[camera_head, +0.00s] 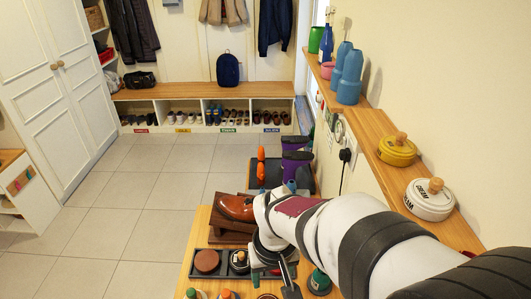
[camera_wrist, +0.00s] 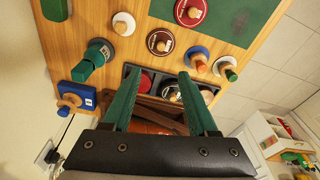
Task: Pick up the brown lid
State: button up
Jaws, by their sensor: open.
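The brown lid (camera_wrist: 160,41) shows in the wrist view as a dark brown disc with a pale rim and a light wooden knob. It lies on the wooden table (camera_wrist: 225,35). My gripper (camera_wrist: 157,77) is open, with its two green fingers spread apart and nothing between them. The lid is beyond the fingertips in the wrist view, apart from them. In the head view my gripper (camera_head: 287,280) is at the bottom, over the table, partly hidden by my arm.
A dark tray (camera_head: 223,270) holds round tins and lids close to my fingers. A brown shoe (camera_head: 235,207) stands behind.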

jog(key=f, duration=0.5)
jog(key=w+f, duration=0.1)
jog(key=f, duration=0.9)
jog(key=shift+w+a+f, duration=0.15)
jog(key=shift+w+a, duration=0.15)
jog(key=shift+w, duration=0.1)
grip_shut()
